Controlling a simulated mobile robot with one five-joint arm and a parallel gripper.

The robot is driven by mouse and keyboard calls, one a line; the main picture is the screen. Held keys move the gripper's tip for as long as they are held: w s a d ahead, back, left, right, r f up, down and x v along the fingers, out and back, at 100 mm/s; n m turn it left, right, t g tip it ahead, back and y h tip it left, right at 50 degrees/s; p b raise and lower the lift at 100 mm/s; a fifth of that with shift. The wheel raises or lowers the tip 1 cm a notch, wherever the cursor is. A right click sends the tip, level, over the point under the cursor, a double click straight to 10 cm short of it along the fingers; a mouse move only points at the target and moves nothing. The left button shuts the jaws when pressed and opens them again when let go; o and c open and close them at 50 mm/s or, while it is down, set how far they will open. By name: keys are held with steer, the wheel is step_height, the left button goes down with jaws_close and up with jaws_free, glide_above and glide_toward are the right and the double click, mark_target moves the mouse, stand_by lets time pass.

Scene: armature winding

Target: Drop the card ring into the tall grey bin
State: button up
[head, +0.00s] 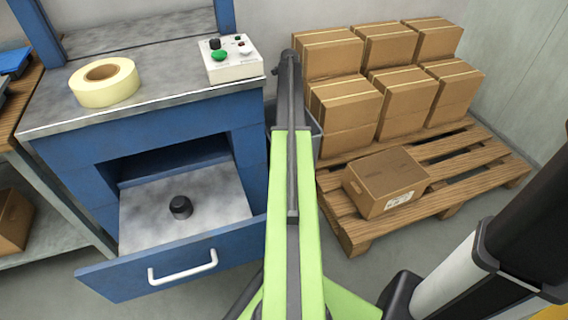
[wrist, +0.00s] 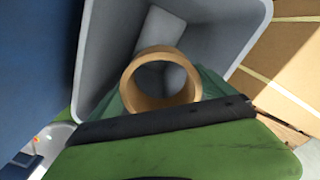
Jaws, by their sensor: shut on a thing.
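The card ring (wrist: 150,102) is a brown cardboard ring with an open middle, seen in the wrist view. My gripper (wrist: 162,98) is shut on it, with dark green parts showing on both sides of the ring. The tall grey bin (wrist: 102,50) opens around and behind the ring in the wrist view, and the ring appears over its mouth. How far the ring is above or inside the rim I cannot tell. In the head view only a sliver of the bin (head: 317,138) shows beside my arm; my gripper and the ring are hidden there.
A blue bench (head: 190,140) with an open drawer (head: 130,275) stands left of the bin. A cream tape roll (head: 122,88) and a control box (head: 232,70) sit on its top. At right, a wooden pallet (head: 480,160) carries several cartons (head: 345,110).

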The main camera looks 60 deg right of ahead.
steer(key=shift+f, duration=0.1)
steer(key=o, duration=1.1)
step_height(320, 180, up, 18)
steer(key=p, duration=1.7)
steer(key=shift+f+p, duration=0.25)
steer(key=shift+p, duration=0.1)
steer(key=shift+f, duration=0.1)
